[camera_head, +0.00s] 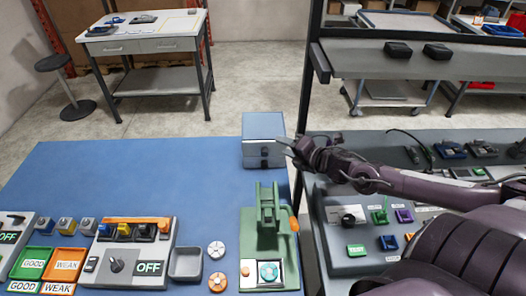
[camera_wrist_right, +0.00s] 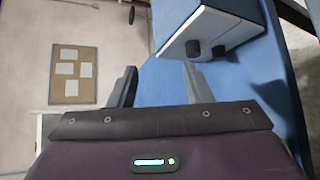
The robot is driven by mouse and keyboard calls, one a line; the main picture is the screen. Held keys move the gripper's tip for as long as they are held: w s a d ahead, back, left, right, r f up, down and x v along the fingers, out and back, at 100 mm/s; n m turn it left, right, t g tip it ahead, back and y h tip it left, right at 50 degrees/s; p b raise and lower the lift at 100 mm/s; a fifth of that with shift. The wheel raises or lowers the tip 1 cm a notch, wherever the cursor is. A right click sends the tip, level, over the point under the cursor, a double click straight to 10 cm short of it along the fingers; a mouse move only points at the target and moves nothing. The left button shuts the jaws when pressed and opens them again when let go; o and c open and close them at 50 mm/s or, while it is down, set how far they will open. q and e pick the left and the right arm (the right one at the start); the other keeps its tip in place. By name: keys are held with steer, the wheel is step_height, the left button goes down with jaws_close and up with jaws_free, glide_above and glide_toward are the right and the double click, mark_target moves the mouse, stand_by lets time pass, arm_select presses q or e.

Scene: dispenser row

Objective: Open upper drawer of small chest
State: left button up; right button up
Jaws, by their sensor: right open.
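The small chest (camera_head: 263,128) stands at the far right corner of the blue table, a blue-grey box with dark knobs on its front. In the right wrist view the chest (camera_wrist_right: 220,22) appears tilted. One dark knob (camera_wrist_right: 193,48) shows just beyond the right-hand finger, and a second knob (camera_wrist_right: 219,52) is to its right. The drawers look closed. My right gripper (camera_head: 284,148) is just right of the chest front. Its two fingers are apart with nothing between them in the wrist view (camera_wrist_right: 159,72). Whether a finger touches the chest I cannot tell. My left gripper is not in view.
A green press-like stand (camera_head: 267,215) is on the blue table (camera_head: 150,180) in front of the chest. A dark rack post (camera_head: 304,110) rises right of the chest, close to my right arm. The table left of the chest is clear.

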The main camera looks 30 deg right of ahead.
steer(key=b, duration=0.6)
glide_toward(267, 154)
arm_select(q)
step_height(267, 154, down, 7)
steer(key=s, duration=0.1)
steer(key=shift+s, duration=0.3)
arm_select(e)
steer(key=shift+x, duration=4.4)
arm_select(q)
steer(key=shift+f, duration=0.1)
arm_select(e)
steer(key=shift+r, duration=0.1)
steer(key=shift+c, duration=0.3)
jaws_close()
